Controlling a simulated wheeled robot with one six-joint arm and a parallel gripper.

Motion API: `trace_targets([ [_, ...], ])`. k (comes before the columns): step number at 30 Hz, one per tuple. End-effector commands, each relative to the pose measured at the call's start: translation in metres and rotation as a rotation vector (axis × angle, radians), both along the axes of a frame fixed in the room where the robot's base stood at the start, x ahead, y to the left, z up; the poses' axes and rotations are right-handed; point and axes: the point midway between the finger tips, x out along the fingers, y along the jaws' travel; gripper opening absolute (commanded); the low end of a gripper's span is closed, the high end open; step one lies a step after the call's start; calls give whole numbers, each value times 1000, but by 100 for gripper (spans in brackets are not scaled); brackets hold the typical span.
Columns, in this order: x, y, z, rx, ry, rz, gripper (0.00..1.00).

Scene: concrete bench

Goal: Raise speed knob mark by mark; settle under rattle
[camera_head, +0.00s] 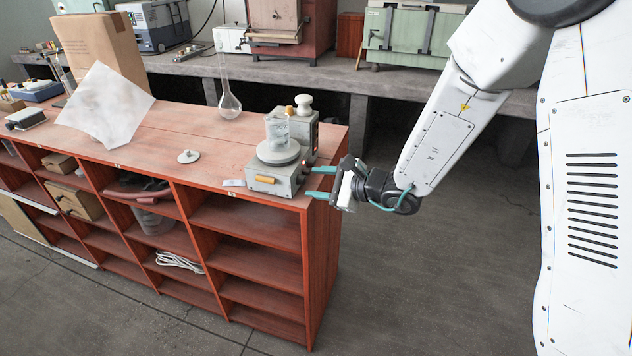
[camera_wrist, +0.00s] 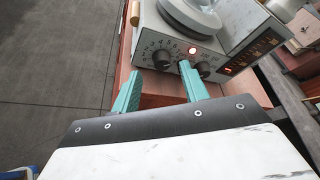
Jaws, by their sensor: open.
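The grey stirrer (camera_head: 268,180) stands at the right front corner of the red bench, with a round plate and a glass beaker (camera_head: 277,128) on top. In the wrist view its panel (camera_wrist: 175,40) carries two dark knobs, a left one (camera_wrist: 162,59) inside a numbered dial and a right one (camera_wrist: 203,69). I cannot read which is the speed knob. My gripper (camera_head: 311,181) is open at the panel. In the wrist view its teal fingers (camera_wrist: 160,73) lie either side of the left knob; contact is unclear.
A cardboard box (camera_head: 100,50) stands behind. Floor right of the bench is clear.

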Motion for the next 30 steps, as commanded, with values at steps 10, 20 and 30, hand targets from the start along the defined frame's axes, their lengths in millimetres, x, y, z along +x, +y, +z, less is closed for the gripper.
trace_targets([
  [10, 13, 20, -8, 0, 0, 0, 44],
  [20, 12, 20, -8, 0, 1, 1, 0],
  [30, 12, 21, -8, 31, 89, 6, 0],
])
